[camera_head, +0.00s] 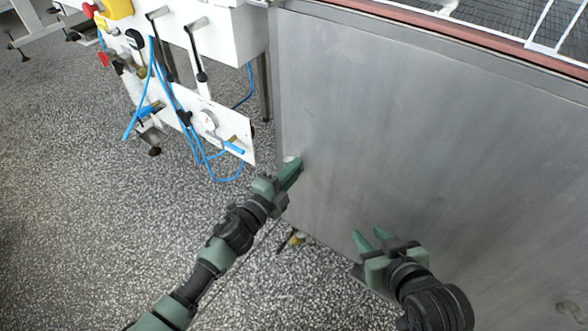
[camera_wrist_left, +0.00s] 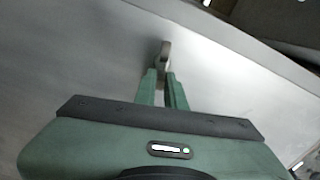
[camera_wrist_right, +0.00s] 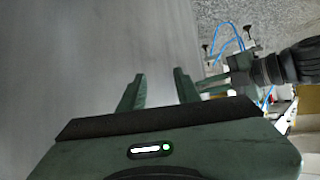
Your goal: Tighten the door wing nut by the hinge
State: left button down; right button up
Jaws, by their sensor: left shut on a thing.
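The door wing nut (camera_wrist_left: 164,52) is a small metal piece on the grey steel door panel, close to the panel's edge. In the left wrist view it shows between and just beyond the fingertips of my left gripper (camera_wrist_left: 163,78), which is shut on it. In the head view my left gripper (camera_head: 294,167) is at the left edge of the door panel (camera_head: 400,130), and its fingers hide most of the nut. My right gripper (camera_head: 368,238) is open and empty in front of the panel, lower and to the right. The hinge is not clearly visible.
A white machine panel with a gauge (camera_head: 208,121), blue hoses (camera_head: 198,150) and black-handled levers stands left of the door. A mesh belt (camera_head: 480,12) with a red-brown edge lies above the panel.

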pick_arm(q)
jog(key=shift+a+f+m+b, duration=0.1)
jog(key=shift+f+m+b, duration=0.1)
jog(key=shift+m, duration=0.5)
jog(key=shift+a+f+m+b, duration=0.1)
jog(key=shift+f+m, duration=0.05)
jog(key=shift+m, duration=0.55)
pick_arm(e)
jog(key=shift+w+a+r+t+y, duration=0.2)
jog(key=shift+w+a+r+t, duration=0.1)
jog(key=shift+w+r+t, duration=0.45)
jog(key=shift+w+a+r+t+y, duration=0.25)
jog(key=shift+w+r+t, duration=0.25)
jog(key=shift+r, duration=0.35)
pick_arm(q)
jog(key=shift+w, duration=0.1)
jog(key=c, duration=1.5)
grip_release()
pick_arm(e)
jog(key=shift+a, duration=0.1)
pick_arm(q)
jog(key=shift+r, duration=0.1)
